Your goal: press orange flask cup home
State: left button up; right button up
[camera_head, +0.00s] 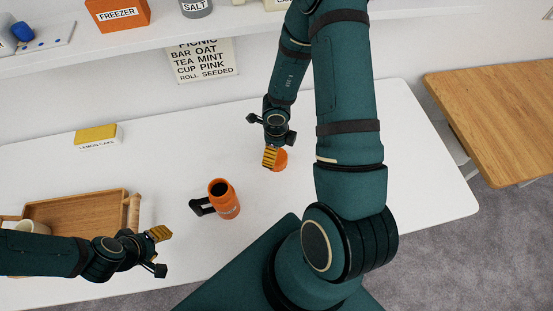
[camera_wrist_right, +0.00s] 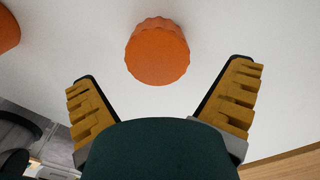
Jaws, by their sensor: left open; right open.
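The orange flask (camera_head: 228,206) stands upright on the white table, with a dark open top and a black handle on its left. The orange cup (camera_head: 281,157) sits on the table behind and to the right of the flask, partly hidden by my right gripper (camera_head: 270,156). In the right wrist view the cup (camera_wrist_right: 157,54) lies ahead of the open, empty fingers, with white surface showing between. The flask's edge shows at the top left of that view (camera_wrist_right: 7,30). My left gripper (camera_head: 162,251) is open and empty, left of and nearer than the flask.
A wooden tray (camera_head: 75,208) with posts and a pale mug (camera_head: 32,227) are at the left. A yellow lemon cake box (camera_head: 97,134) stands at the back. A shelf (camera_head: 160,32) runs above. A wooden table (camera_head: 500,120) is at the right. White table around the flask is clear.

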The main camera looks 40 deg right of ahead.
pick_arm(q)
notch_tip(320, 180, down, 5)
jog(key=b, duration=0.3)
jog(key=shift+d+r+b, duration=0.15)
jog(key=shift+r+b, duration=0.05)
jog(key=shift+b, duration=0.15)
pick_arm(e)
jog(key=f, duration=0.4)
jog(key=shift+s+a+f, duration=0.1)
jog(key=shift+s+f, duration=0.1)
jog(key=shift+f, duration=0.2)
pick_arm(q)
jog(key=shift+r, duration=0.1)
pick_arm(e)
jog(key=shift+r, duration=0.1)
jog(key=c, duration=0.9)
jog(key=shift+c, duration=0.3)
